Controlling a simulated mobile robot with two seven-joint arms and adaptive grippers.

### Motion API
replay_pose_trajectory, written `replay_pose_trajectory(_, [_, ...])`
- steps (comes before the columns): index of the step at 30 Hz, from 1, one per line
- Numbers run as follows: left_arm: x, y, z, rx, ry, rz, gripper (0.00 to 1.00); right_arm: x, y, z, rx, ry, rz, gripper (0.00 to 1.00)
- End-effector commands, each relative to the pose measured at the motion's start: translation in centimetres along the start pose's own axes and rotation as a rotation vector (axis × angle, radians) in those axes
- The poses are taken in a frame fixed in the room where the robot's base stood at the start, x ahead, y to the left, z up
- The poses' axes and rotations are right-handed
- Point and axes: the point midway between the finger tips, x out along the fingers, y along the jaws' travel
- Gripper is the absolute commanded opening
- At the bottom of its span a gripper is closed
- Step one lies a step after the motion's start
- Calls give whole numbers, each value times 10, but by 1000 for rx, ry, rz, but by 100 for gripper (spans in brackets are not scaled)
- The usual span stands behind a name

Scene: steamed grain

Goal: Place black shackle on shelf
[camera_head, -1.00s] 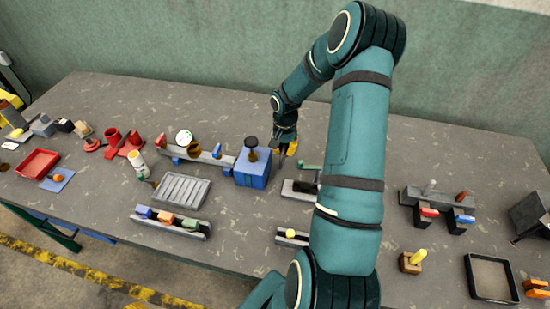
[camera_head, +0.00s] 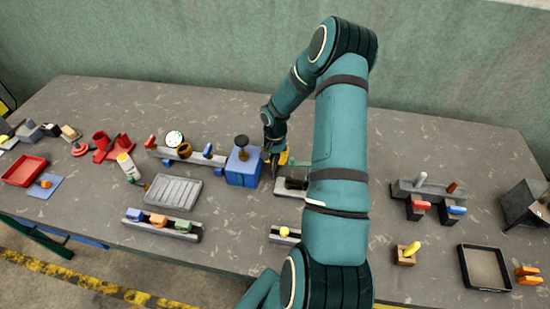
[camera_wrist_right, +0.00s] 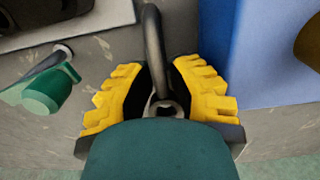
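The black shackle (camera_wrist_right: 153,35) shows in the right wrist view as a dark curved bar with a round metal eye. In the head view my right gripper (camera_head: 277,158) is low over the table, just right of the blue box. A dark piece, likely the shackle (camera_head: 274,167), shows beside it. A grey raised rack, possibly the shelf (camera_head: 427,189), stands at the right; I cannot tell for sure. My left gripper is not in view.
The blue box (camera_head: 243,168) with a black knob stands close beside my right gripper. A grey holder (camera_head: 292,188) with a green handle is on the other side. A ribbed tray (camera_head: 172,190) lies left. A black-rimmed tray (camera_head: 484,268) lies front right. Bare table lies behind the box.

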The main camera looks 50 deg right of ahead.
Motion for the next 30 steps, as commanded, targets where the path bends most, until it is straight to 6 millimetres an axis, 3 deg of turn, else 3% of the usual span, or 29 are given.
replay_pose_trajectory(13, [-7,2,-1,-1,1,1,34,-8,0,0,-1,2,0,34])
replay_pose_trajectory(30, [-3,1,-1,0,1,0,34,-111,0,0,0,3,0,34])
